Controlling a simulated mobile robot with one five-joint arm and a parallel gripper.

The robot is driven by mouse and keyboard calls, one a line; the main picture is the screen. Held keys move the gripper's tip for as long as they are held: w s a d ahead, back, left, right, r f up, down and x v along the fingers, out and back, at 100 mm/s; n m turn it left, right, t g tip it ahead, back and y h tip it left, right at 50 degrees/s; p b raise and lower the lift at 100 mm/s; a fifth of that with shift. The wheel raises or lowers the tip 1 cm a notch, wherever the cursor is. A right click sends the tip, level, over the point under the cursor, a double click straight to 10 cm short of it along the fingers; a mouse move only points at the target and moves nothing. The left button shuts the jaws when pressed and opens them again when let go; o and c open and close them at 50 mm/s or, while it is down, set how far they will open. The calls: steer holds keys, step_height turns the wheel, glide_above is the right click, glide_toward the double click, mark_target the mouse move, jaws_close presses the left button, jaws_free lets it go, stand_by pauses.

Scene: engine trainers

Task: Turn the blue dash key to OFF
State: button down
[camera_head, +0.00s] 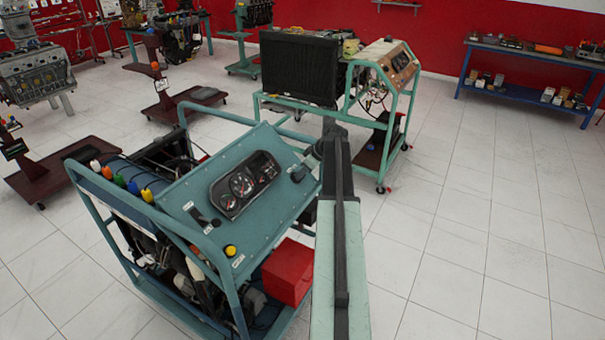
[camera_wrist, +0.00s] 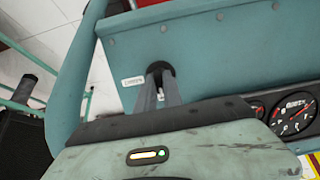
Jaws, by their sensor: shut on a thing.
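The blue dash (camera_head: 255,150) is a tilted blue-green panel on a wheeled engine stand; it also fills the upper part of the wrist view (camera_wrist: 215,50). The dash key (camera_wrist: 160,67) shows as a dark round part near a small white label. My gripper (camera_wrist: 163,88) reaches the panel with its grey fingers close together, shut on the key. The fingers cover most of the key, so its turn angle cannot be read. In the head view my gripper (camera_head: 302,170) is at the panel's right end, partly hidden by my arm.
The gauge cluster (camera_head: 244,184) sits left of my gripper, with a yellow knob (camera_head: 231,251) near the panel's lower edge. A red box (camera_head: 287,271) is below. Another stand with a radiator (camera_head: 300,67) is behind. Open tiled floor (camera_head: 480,230) lies to the right.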

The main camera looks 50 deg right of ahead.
steer(key=c, duration=1.5)
jaws_free()
steer(key=p+v, duration=0.6)
steer(key=v, duration=0.2)
steer(key=shift+f+p, duration=0.1)
steer(key=shift+p, duration=0.25)
